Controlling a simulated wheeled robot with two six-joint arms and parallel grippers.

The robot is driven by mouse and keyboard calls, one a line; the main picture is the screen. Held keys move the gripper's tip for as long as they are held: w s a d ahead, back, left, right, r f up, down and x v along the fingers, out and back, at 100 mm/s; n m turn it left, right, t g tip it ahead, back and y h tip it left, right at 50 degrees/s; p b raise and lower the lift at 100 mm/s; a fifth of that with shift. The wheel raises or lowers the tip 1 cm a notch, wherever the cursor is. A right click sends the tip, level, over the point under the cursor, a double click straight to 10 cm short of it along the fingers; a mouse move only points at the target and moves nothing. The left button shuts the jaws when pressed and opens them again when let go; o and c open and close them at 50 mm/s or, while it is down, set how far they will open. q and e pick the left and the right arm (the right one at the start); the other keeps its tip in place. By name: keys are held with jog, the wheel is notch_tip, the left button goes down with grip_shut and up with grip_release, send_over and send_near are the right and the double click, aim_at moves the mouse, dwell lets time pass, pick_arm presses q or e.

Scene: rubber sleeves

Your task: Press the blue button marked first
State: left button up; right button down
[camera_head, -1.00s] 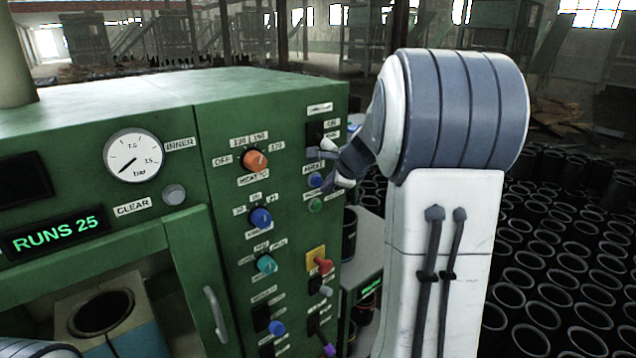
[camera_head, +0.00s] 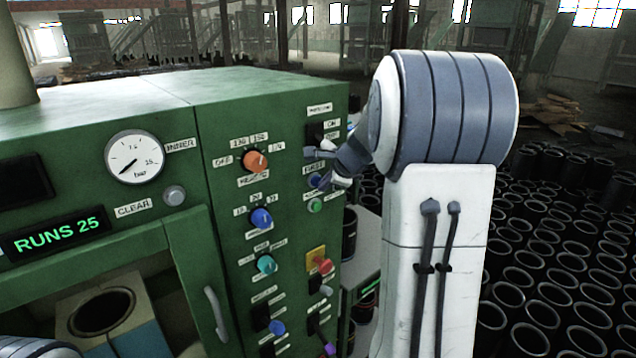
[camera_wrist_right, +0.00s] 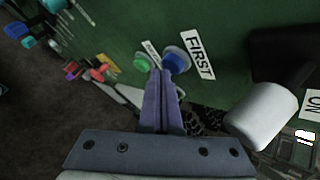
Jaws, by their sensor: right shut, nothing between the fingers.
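The blue button (camera_head: 314,181) sits on the right part of the green panel, above a green button (camera_head: 315,206). In the right wrist view the blue button (camera_wrist_right: 178,59) stands beside a white label reading FIRST (camera_wrist_right: 197,54). My right gripper (camera_head: 325,183) is at the panel by the blue button. In the wrist view its shut, empty fingers (camera_wrist_right: 160,72) point between the blue button and the green button (camera_wrist_right: 141,62), with the tips close to the blue button's edge. I cannot tell whether they touch it. My left gripper is out of view.
A switch with a pale lever (camera_wrist_right: 262,115) and an ON label (camera_wrist_right: 313,104) is close to the gripper. Black sleeves (camera_head: 560,260) cover the floor at right.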

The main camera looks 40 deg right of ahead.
jog(key=shift+w+a+r, duration=0.1)
jog(key=shift+w+r, duration=0.2)
jog(key=shift+w, duration=0.15)
dwell(0.9)
jog(key=shift+s, duration=0.1)
jog(key=shift+s+f, duration=0.15)
jog(key=shift+s, duration=0.2)
jog(key=shift+s+f, duration=0.1)
jog(key=s, duration=0.1)
jog(key=s+b, duration=0.1)
jog(key=s, duration=0.1)
jog(key=s+b, duration=0.1)
jog(key=s, duration=0.1)
jog(key=shift+d, duration=0.3)
dwell(0.7)
